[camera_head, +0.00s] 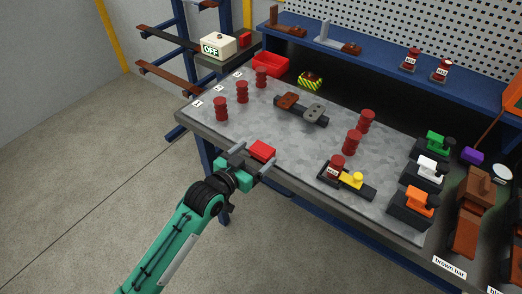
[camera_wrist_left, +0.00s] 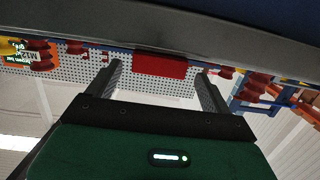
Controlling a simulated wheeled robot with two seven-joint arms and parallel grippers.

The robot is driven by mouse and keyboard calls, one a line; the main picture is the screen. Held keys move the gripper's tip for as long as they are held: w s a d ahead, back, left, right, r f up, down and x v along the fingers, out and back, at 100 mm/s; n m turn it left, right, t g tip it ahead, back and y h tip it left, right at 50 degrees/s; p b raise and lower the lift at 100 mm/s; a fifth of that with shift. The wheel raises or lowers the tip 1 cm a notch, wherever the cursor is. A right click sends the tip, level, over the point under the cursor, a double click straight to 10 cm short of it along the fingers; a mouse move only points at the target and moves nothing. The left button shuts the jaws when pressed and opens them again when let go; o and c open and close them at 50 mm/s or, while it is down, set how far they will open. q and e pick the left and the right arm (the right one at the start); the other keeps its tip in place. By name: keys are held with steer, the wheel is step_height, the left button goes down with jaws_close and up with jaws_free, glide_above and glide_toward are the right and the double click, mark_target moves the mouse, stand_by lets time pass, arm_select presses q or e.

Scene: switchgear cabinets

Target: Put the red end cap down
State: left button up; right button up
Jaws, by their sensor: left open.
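The red end cap (camera_head: 262,149) is a small flat red block at the table's front edge. In the left wrist view the red cap (camera_wrist_left: 160,65) shows ahead of the palm, between the two finger ends, with a gap to each finger. My left gripper (camera_head: 256,157) is open, its fingers to either side of the cap, at the front edge of the grey-topped table (camera_head: 290,165). I cannot tell exactly how the cap's underside meets the tabletop. My right gripper is in neither view.
Several dark red ribbed insulators (camera_head: 221,109) stand on the table. A bar with brown and grey parts (camera_head: 301,110) lies behind the cap. A red tray (camera_head: 270,64) sits at the back. The tabletop around the cap is clear.

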mark_target(257, 154)
arm_select(q)
steer(key=x, duration=0.3)
steer(key=shift+w+d+f+p, duration=0.1)
steer(key=shift+d+f+p, duration=0.05)
steer(key=shift+d+p, duration=0.15)
steer(key=shift+w+f, duration=0.1)
steer(key=shift+c, duration=0.6)
steer(key=c, duration=1)
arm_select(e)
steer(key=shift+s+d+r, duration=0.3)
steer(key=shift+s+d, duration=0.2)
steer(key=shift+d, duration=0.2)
